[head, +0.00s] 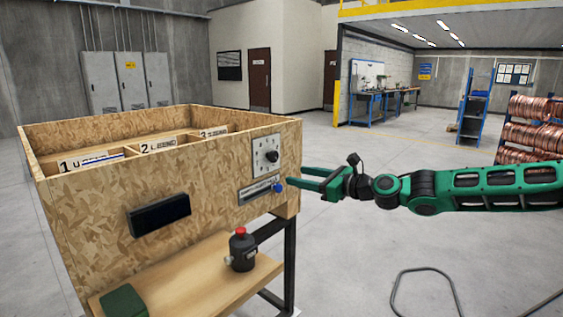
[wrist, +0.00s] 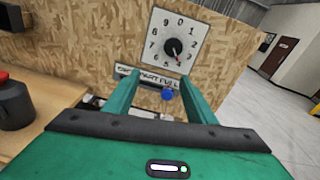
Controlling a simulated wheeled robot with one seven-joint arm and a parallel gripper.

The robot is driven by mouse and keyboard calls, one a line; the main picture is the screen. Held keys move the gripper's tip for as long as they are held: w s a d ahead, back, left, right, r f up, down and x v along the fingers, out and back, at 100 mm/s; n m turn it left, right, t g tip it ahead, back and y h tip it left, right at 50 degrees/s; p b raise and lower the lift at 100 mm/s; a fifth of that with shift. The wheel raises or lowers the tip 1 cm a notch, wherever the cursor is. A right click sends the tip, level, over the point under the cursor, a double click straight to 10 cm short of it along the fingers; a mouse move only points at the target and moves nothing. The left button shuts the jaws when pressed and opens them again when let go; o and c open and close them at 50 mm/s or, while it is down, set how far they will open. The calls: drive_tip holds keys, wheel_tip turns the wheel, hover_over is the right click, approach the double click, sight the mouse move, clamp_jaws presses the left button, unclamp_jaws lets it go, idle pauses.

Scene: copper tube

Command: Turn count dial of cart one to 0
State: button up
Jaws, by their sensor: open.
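The count dial (head: 271,156) is a black knob on a white square plate on the cart's front panel, near its right edge. In the wrist view the dial (wrist: 173,47) has digits around it, and its red mark points down and right, near the 4; the exact digit is hard to read. The wooden cart (head: 92,200) has bins labelled 1, 2 and 3. My gripper (head: 296,177) is open and empty, in front of the panel, below and right of the dial. In the wrist view its fingers (wrist: 160,78) reach toward the panel below the dial.
A slider strip (head: 257,192) with a blue knob (head: 279,187) sits just below the dial; the knob shows between my fingers in the wrist view (wrist: 167,94). A dark bottle with a red top (head: 242,250) stands on the lower shelf (head: 190,290).

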sight(276, 156)
drive_tip(key=shift+m+t, duration=0.5)
drive_tip(key=shift+m, duration=0.3)
drive_tip(key=w+a+r, duration=0.1)
drive_tip(key=w+a, duration=0.1)
drive_tip(key=w+a+r, duration=0.1)
drive_tip(key=w+a, duration=0.2)
drive_tip(key=w+a+r, duration=0.1)
drive_tip(key=w+a, duration=0.1)
drive_tip(key=shift+w+a, duration=0.25)
drive_tip(key=shift+w, duration=0.15)
drive_tip(key=c, duration=1)
drive_tip(key=shift+d, duration=0.2)
drive_tip(key=shift+c, duration=0.2)
drive_tip(key=shift+a+r, duration=0.1)
